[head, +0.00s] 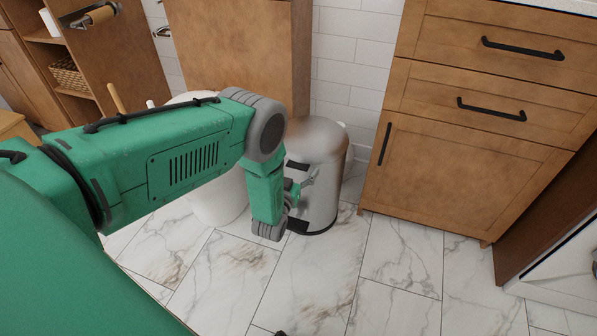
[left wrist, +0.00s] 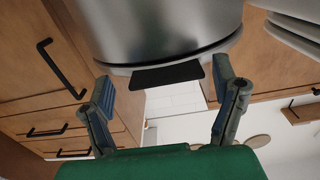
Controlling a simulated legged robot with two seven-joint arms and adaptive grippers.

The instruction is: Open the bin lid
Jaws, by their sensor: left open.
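A metal bin (head: 322,190) with a domed lid (head: 318,138) stands on the tiled floor; the lid is down. A black tab (head: 297,165) sticks out at the lid's rim, and a black pedal (head: 297,226) is at the base. My left gripper (head: 303,184) is open at the front of the bin, just below the tab, partly hidden by my wrist. In the left wrist view, the black tab (left wrist: 167,75) lies between the spread fingers (left wrist: 162,82), apart from both. The bin's shiny body (left wrist: 165,28) fills the top.
A wooden cabinet (head: 455,165) with black handles stands right of the bin. A white toilet (head: 218,195) is left of it, mostly behind my left arm. A wooden panel (head: 235,50) and tiled wall (head: 345,60) are behind. The marble floor (head: 310,285) in front is clear.

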